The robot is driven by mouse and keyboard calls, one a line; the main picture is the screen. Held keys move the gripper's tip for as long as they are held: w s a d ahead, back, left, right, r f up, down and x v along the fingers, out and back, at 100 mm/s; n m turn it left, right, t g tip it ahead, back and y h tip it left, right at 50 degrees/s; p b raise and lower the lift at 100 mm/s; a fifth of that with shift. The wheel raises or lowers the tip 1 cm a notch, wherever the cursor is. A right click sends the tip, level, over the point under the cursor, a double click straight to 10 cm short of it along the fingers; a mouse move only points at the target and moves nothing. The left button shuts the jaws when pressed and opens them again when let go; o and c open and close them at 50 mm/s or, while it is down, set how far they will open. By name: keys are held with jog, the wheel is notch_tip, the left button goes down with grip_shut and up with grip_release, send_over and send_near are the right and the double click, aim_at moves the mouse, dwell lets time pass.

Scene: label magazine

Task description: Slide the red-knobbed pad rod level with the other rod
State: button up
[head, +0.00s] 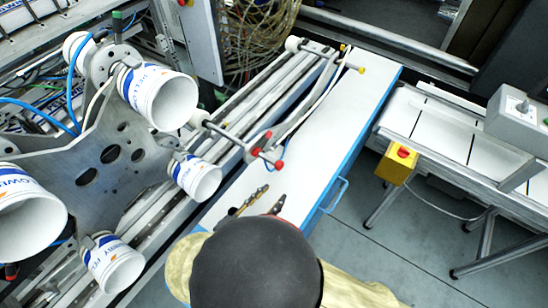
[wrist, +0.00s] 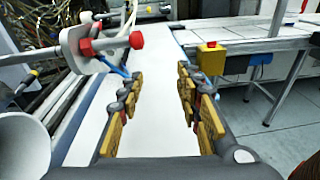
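The red-knobbed pad rod (head: 228,134) crosses the rail unit at mid-length. Its white pad end (head: 199,118) points left, towards the white printed cups, and its red end knob (head: 279,165) lies over the white board. The red knob (wrist: 136,40) also shows in the wrist view, up and left of my fingers. The other rod (head: 325,56) sits at the far end, with a white pad at left and a yellow knob (head: 362,70) at right. My gripper (head: 266,202) is open and empty over the white board, nearer than the red knob; its fingers (wrist: 160,105) stand wide apart.
The white board (head: 330,130) has a blue edge with a blue handle (head: 335,195) at right. White cups (head: 195,178) on a grey plate stand left. A conveyor (head: 440,130) with a yellow switch box (head: 398,165) stands right across open floor.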

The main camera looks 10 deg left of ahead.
aim_at(277, 167)
jog(key=w+a+r+n+t, duration=0.1)
jog(key=w+a+r+t, duration=0.1)
jog(key=a+r, duration=0.15)
jog(key=b+x, duration=0.1)
jog(key=x, duration=0.2)
jog(key=d+b+x, duration=0.1)
jog(key=x, duration=0.3)
jog(key=shift+d, duration=0.2)
jog(key=shift+r, duration=0.1)
jog(key=c, duration=0.4)
grip_shut()
